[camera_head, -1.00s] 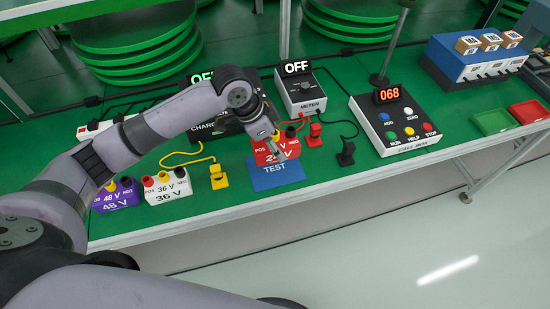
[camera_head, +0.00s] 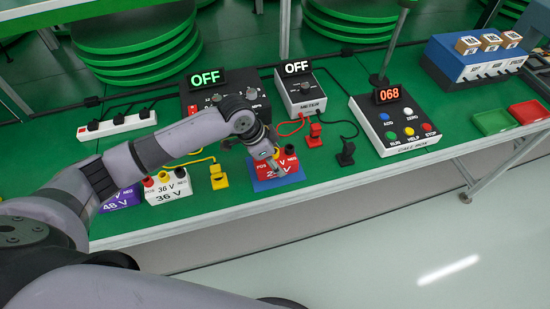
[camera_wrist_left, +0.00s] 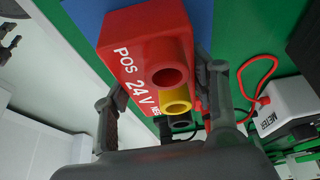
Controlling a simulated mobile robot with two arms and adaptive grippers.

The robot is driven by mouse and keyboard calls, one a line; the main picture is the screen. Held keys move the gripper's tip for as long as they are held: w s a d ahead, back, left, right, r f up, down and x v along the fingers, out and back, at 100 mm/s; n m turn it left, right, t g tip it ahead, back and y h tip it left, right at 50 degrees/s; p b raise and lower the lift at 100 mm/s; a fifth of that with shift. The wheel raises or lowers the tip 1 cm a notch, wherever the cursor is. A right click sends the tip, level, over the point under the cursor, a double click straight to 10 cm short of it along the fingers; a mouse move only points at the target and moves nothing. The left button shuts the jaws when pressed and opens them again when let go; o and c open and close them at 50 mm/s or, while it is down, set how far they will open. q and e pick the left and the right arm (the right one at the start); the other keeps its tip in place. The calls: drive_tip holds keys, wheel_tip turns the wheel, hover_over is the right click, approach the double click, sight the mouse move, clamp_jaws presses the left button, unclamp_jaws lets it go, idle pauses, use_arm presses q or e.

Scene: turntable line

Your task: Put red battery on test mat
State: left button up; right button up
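The red 24 V battery (camera_head: 291,166) is over the blue test mat (camera_head: 262,185), with mat showing around its front and sides. I cannot tell whether its base touches the mat. In the left wrist view the red battery (camera_wrist_left: 150,45) has one finger of my left gripper (camera_wrist_left: 157,82) on each side, close against it; the blue mat (camera_wrist_left: 203,25) shows beyond. My left gripper (camera_head: 275,158) reaches the battery from above in the head view and hides part of its label. My right gripper is not in view.
The white 36 V battery (camera_head: 168,188) and purple 48 V battery (camera_head: 122,198) stand left. A yellow plug (camera_head: 218,178), red plug (camera_head: 315,134) and black plug (camera_head: 346,154) lie nearby. The meter (camera_head: 302,93), charger (camera_head: 205,98) and call box (camera_head: 395,128) stand behind and right.

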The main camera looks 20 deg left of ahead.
use_arm(q)
drive_tip(key=o, duration=0.5)
drive_tip(key=shift+c, duration=0.2)
drive_tip(key=v, duration=1.2)
drive_tip(key=shift+r, duration=0.15)
drive_tip(key=shift+d, duration=0.1)
